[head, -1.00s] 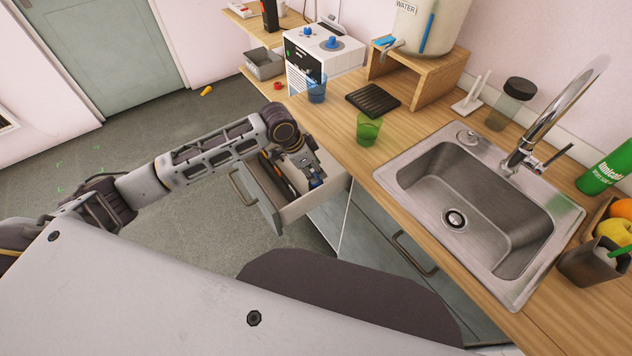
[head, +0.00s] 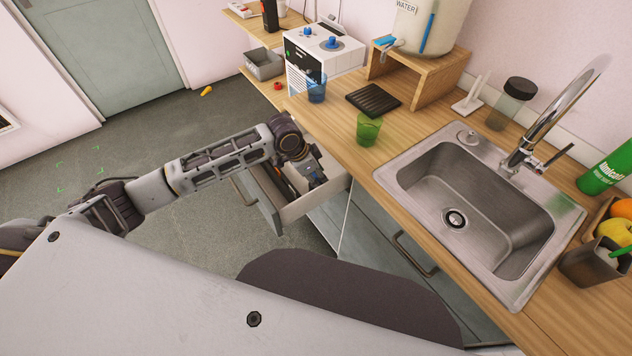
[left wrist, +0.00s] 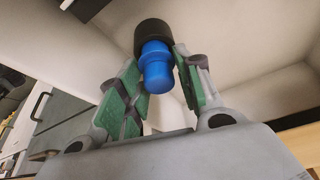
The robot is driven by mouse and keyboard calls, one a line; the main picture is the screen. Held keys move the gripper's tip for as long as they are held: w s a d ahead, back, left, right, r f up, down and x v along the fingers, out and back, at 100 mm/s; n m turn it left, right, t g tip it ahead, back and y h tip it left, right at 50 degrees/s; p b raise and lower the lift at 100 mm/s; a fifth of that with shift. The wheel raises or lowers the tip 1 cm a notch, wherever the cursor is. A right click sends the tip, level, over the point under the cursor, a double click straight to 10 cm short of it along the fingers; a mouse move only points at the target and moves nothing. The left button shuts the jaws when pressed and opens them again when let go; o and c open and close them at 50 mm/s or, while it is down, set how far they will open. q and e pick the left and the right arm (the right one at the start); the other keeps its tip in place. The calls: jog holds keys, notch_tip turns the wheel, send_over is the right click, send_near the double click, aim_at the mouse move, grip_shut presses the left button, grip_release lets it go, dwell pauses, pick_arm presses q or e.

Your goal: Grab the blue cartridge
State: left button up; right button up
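The blue cartridge (left wrist: 156,68), with a black end (left wrist: 153,36), shows in the left wrist view. It lies between the tips of my left gripper (left wrist: 158,62). The green-padded fingers are spread to either side of it, with narrow gaps at the blue part; contact at the far end is hard to judge. In the head view my left gripper (head: 318,178) reaches down into the open drawer (head: 297,210), near its right end. There the wrist and fingers mostly hide the cartridge. My right gripper is not in view.
The wooden counter (head: 345,135) edge lies just right of the drawer. Dark items (head: 283,183) lie in the drawer's left part. The drawer walls are close around the gripper.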

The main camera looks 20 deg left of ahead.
pick_arm(q)
jog(key=shift+c, duration=1.4)
jog(key=shift+r, duration=0.1)
notch_tip(320, 180, up, 18)
jog(key=p, duration=0.1)
